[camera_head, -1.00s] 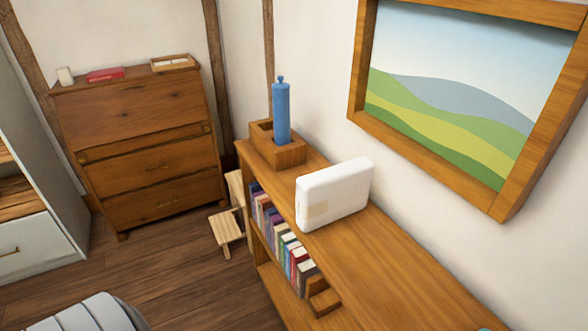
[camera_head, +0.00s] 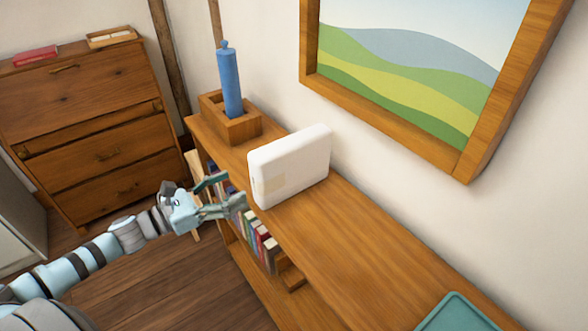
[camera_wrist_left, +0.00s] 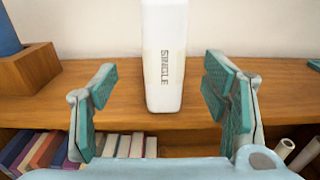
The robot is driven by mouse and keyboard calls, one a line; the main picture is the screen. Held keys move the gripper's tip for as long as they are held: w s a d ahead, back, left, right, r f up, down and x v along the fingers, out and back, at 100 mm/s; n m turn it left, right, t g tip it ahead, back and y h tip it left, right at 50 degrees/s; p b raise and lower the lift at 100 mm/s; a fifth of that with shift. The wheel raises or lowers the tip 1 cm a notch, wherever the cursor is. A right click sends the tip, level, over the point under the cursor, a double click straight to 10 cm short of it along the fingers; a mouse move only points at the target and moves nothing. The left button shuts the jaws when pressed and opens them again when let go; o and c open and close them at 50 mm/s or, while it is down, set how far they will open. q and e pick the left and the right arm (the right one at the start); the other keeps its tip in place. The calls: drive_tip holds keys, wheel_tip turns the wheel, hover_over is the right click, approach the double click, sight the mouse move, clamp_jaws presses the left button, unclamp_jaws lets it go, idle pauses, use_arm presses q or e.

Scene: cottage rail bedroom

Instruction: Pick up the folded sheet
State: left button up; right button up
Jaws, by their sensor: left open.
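The folded sheet (camera_head: 292,165) is a white, rounded block standing on edge on top of the wooden bookcase. In the left wrist view the folded sheet (camera_wrist_left: 165,50) shows its narrow end, with a band reading "SINGLE". My left gripper (camera_head: 235,188) is open and empty, just in front of the sheet's near left end at the bookcase's front edge. In the left wrist view the sheet stands between the spread teal-padded fingers of the left gripper (camera_wrist_left: 160,80), still beyond them; no contact shows. My right gripper is not in view.
The bookcase top (camera_head: 350,237) is clear right of the sheet, up to a teal item (camera_head: 465,312). A wooden holder (camera_head: 232,128) with a blue cylinder (camera_head: 230,82) stands to the left. Books (camera_head: 262,240) fill the shelf below. A framed picture (camera_head: 400,75) hangs on the wall behind.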

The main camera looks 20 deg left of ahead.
sight(252, 176)
use_arm(q)
drive_tip(key=b+x, duration=0.2)
drive_tip(key=shift+w+d+f, duration=0.25)
drive_tip(key=shift+w+f, duration=0.05)
drive_tip(key=x, duration=0.1)
drive_tip(key=p+x, duration=0.1)
drive_tip(key=x, duration=0.1)
drive_tip(key=p+x, duration=0.1)
drive_tip(key=shift+w+r, duration=0.3)
drive_tip(key=shift+r, duration=0.1)
drive_tip(key=p+x, duration=0.1)
drive_tip(key=x, duration=0.1)
drive_tip(key=p+x, duration=0.1)
drive_tip(key=x, duration=0.2)
drive_tip(key=shift+w+d+f, duration=0.1)
drive_tip(key=shift+d, duration=0.4)
drive_tip(key=shift+w+d+f, duration=0.15)
drive_tip(key=shift+w, duration=0.05)
drive_tip(key=shift+s, duration=0.15)
drive_tip(key=c, duration=0.8)
clamp_jaws()
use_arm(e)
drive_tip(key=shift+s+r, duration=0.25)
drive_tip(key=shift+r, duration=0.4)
